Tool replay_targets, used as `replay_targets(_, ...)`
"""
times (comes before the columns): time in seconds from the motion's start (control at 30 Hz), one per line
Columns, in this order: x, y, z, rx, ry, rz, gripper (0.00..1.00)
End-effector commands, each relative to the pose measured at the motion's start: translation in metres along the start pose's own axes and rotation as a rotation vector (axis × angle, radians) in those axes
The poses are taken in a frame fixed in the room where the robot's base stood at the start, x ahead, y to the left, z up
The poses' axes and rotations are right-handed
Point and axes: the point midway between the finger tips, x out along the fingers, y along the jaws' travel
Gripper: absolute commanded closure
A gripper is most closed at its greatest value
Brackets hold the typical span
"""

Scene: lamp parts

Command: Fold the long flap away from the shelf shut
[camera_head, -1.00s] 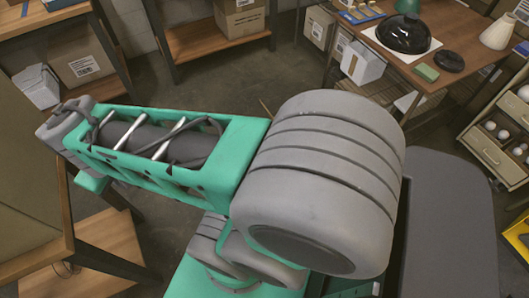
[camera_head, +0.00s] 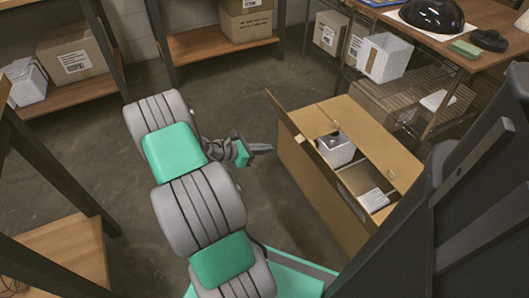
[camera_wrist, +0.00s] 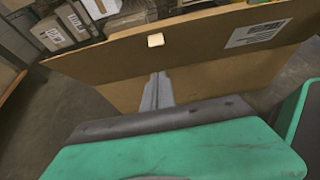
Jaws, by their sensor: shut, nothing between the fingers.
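An open cardboard box (camera_head: 300,178) stands on the floor right of centre in the head view. Its long flap on the left side (camera_head: 287,117), away from the shelf, stands up and is seen nearly edge-on. The opposite long flap (camera_head: 372,135) lies nearly level over the shelf side of the opening. My gripper (camera_head: 262,149) is shut and empty, just left of the box, pointing at it. In the wrist view, my fingers (camera_wrist: 157,92) point at a broad cardboard panel (camera_wrist: 205,62) with a printed label and a small pale tab. Whether they touch it is unclear.
Inside the box are a white container (camera_head: 337,150) and a small white packet (camera_head: 374,199). A wooden table (camera_head: 478,52) with a rack below stands behind the box. Shelves (camera_head: 210,45) line the back. Floor (camera_head: 285,235) is clear left of the box.

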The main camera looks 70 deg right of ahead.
Motion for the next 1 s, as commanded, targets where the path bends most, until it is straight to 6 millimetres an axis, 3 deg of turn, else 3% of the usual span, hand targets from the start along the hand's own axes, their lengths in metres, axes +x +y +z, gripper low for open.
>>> replay_targets(0.03,0.015,-0.002,-0.005,0.003,0.001,-0.005,1.0)
replay_targets(0.27,0.065,-0.002,-0.005,0.004,0.001,-0.004,1.0)
replay_targets(0.4,0.08,-0.001,0.014,0.007,0.002,-0.001,1.0)
replay_targets(0.6,0.089,-0.001,0.027,0.003,0.002,0.0,1.0)
replay_targets(1.0,0.086,0.002,0.029,0.001,0.008,0.005,1.0)
